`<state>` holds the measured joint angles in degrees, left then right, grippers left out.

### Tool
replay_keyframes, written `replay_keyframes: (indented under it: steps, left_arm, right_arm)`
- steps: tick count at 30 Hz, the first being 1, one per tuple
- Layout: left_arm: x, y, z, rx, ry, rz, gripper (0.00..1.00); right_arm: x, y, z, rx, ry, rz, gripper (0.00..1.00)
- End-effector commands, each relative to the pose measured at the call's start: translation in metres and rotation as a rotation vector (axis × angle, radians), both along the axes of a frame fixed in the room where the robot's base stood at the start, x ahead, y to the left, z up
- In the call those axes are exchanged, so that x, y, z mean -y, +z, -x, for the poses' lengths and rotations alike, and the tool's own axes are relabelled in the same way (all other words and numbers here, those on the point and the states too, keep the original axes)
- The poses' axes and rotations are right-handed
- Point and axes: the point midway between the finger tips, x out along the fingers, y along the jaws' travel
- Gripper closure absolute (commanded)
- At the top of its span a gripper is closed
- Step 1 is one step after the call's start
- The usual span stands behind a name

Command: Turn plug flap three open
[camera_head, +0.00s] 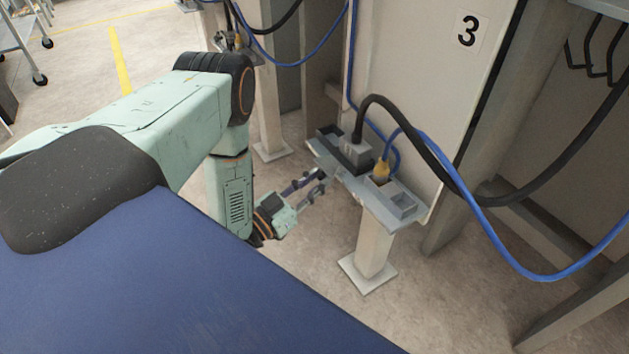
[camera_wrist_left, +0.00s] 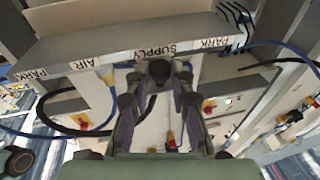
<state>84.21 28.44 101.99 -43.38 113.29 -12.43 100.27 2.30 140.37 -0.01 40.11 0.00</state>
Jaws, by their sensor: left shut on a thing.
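In the head view, the plug shelf (camera_head: 372,200) stands on a post beside the panel marked 3 (camera_head: 468,31). On it are a grey block (camera_head: 356,153) with a black cable, a yellow plug (camera_head: 382,170) with a blue cable, and an open grey box (camera_head: 402,204). My left gripper (camera_head: 322,180) is at the shelf's left front edge. In the left wrist view, my left gripper (camera_wrist_left: 159,75) is shut on a dark round piece (camera_wrist_left: 160,70) at the labelled shelf edge (camera_wrist_left: 130,55). I cannot tell whether that piece is the flap. My right gripper is not in view.
The black cable (camera_head: 430,145) and blue cable (camera_head: 497,243) hang to the right of the shelf. A metal post (camera_head: 373,250) with a foot plate stands below the shelf. Bare floor (camera_head: 320,270) lies in front. Another cabled post (camera_head: 268,110) stands behind my left arm.

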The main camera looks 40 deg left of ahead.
Motion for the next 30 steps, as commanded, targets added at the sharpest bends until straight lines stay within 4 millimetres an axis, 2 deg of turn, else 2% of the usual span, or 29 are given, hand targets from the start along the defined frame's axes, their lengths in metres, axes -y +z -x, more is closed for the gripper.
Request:
replay_keyframes:
  steps: [1, 9, 19, 23, 30]
  left_arm:
    - [0.001, -0.002, 0.001, -0.007, -0.003, 0.000, 0.76]
    - [0.001, -0.001, 0.000, -0.004, -0.001, -0.001, 0.55]
    - [-0.001, 0.003, 0.000, -0.001, 0.001, -0.001, 0.55]
    - [-0.001, 0.016, -0.001, 0.001, 0.003, 0.001, 0.55]
    - [-0.001, 0.054, 0.000, 0.004, 0.003, 0.003, 0.55]
  right_arm:
    - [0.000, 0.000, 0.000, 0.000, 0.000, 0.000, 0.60]
    - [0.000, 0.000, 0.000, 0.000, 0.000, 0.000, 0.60]
    - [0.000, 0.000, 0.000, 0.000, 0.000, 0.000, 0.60]
    - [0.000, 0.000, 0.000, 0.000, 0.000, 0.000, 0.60]
    - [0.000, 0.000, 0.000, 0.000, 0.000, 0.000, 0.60]
